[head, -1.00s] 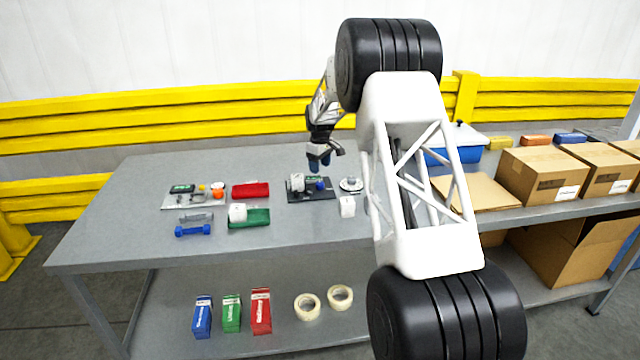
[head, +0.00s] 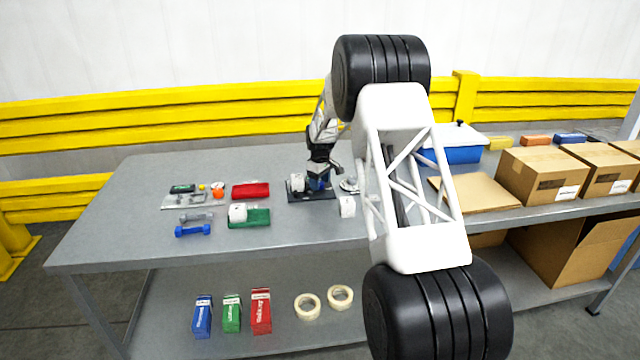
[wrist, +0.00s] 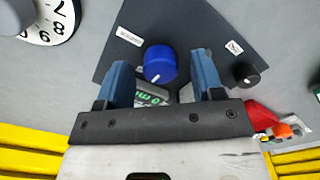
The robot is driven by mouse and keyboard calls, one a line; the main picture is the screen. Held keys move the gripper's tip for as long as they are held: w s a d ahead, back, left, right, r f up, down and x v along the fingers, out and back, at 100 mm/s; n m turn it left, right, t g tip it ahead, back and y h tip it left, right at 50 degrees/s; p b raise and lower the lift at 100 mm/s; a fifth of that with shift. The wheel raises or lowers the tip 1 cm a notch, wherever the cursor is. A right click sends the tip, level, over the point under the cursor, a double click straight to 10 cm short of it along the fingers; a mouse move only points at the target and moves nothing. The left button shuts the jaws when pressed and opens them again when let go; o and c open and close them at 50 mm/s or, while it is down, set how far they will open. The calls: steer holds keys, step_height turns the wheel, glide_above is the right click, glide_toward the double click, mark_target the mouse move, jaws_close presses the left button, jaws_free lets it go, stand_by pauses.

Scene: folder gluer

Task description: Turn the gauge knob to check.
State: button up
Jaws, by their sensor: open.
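A dark gauge plate (head: 312,196) lies on the grey table, with a white block-like part (head: 297,183) on its left side. In the wrist view the plate (wrist: 190,20) bears a blue knob (wrist: 159,63) and a smaller black knob (wrist: 245,73). Part of a green-lit display (wrist: 155,98) shows below the blue knob, partly hidden by my gripper. My gripper (wrist: 161,60) is open, with one blue finger on each side of the blue knob. I cannot tell whether the fingers touch it. In the head view my gripper (head: 320,183) is low over the plate.
A round numbered dial (wrist: 48,18) is beside the plate, and a white cup-like item (head: 347,207) stands in front. Cardboard boxes (head: 540,178) stand right.

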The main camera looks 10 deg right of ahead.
steer(key=shift+f, duration=0.35)
steer(key=c, duration=0.9)
